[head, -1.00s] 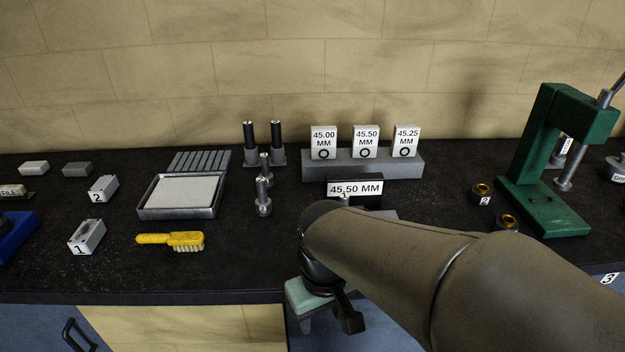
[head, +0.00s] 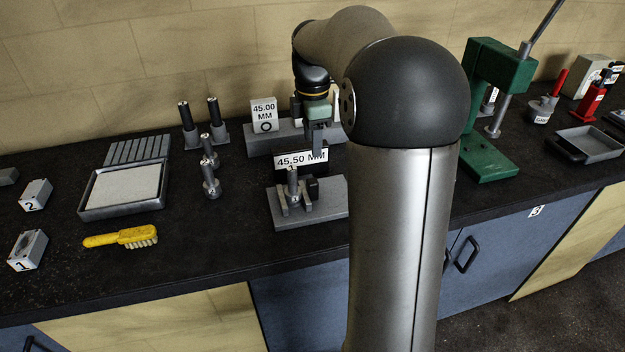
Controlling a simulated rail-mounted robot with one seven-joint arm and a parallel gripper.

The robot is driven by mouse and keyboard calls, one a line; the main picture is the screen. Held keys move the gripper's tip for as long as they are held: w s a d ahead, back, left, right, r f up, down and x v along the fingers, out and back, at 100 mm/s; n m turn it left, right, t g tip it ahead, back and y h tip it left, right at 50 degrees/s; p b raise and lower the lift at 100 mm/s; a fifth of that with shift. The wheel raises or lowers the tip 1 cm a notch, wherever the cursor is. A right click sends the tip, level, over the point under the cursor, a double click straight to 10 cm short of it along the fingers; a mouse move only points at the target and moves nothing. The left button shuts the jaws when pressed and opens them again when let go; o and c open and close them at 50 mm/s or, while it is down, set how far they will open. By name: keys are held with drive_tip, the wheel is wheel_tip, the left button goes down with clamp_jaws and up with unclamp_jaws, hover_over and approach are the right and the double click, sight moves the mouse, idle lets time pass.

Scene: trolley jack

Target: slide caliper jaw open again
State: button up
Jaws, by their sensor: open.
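The caliper (head: 285,217) is a grey block-mounted gauge on the black bench, left of my arm. Its display (head: 301,159) reads 45.50 MM. A grey pin-like part (head: 293,187) stands upright on it, between low grey uprights. A small dark block (head: 313,188) sits just right of the pin; I cannot tell whether it is the sliding jaw. My gripper (head: 316,140) points down just behind and above the display, in front of the tag rack. It is open, with nothing visible in it. My arm hides the caliper's right end.
A grey rack (head: 262,143) behind holds a 45.00 MM tag (head: 264,115); other tags are mostly hidden. Pins (head: 211,180), a tray (head: 122,190), a yellow brush (head: 122,237) and numbered blocks (head: 28,250) lie left. A green press (head: 487,150) stands right.

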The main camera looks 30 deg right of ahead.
sight(312, 181)
wheel_tip(312, 181, down, 13)
drive_tip(key=shift+f+p, duration=0.15)
drive_tip(key=shift+p, duration=0.55)
